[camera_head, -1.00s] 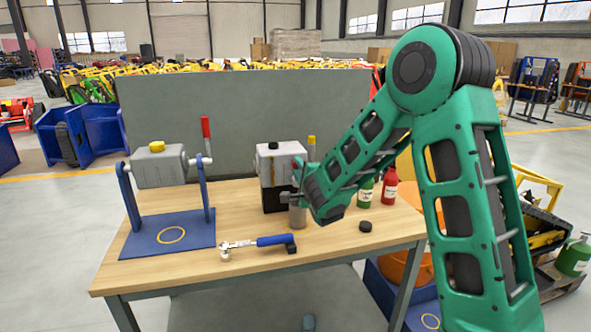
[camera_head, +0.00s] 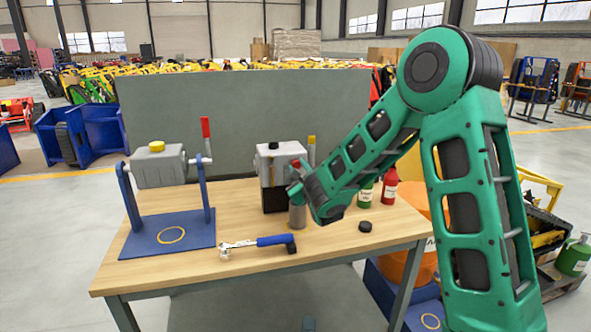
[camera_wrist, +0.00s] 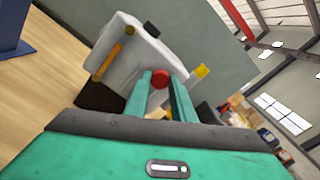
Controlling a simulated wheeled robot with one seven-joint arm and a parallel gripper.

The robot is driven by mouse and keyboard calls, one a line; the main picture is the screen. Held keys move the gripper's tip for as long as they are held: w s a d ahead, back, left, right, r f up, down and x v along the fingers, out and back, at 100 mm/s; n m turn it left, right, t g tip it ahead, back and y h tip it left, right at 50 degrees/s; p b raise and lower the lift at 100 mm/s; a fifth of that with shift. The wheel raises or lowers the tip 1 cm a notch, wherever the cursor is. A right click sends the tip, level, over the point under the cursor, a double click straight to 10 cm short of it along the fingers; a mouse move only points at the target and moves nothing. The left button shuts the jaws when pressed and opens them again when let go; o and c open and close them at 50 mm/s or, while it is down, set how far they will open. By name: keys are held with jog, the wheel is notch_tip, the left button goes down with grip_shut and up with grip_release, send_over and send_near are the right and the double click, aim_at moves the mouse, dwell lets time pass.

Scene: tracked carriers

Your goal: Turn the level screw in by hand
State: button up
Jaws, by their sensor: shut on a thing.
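A light grey housing (camera_head: 280,152) with a black cap on top stands on a dark base near the middle of the bench; it also fills the middle of the wrist view (camera_wrist: 128,50). A red round head, which I take for the level screw (camera_wrist: 160,78), sits between my gripper's fingers (camera_wrist: 160,88) in front of the housing's face. My gripper (camera_head: 298,177) is shut on it. In the head view a bit of red (camera_head: 296,163) shows at the fingertips. The screw's shank and any thread hole are hidden, so I cannot tell how deep it sits.
A grey cylinder (camera_head: 297,217) stands just below my gripper. A torque wrench (camera_head: 262,243) lies at the front, and a black round cap (camera_head: 365,226) lies to the right. Green (camera_head: 365,195) and red (camera_head: 389,190) bottles stand behind. A blue stand (camera_head: 150,232) holds another grey unit at left.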

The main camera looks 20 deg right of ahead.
jog(key=o, duration=0.9)
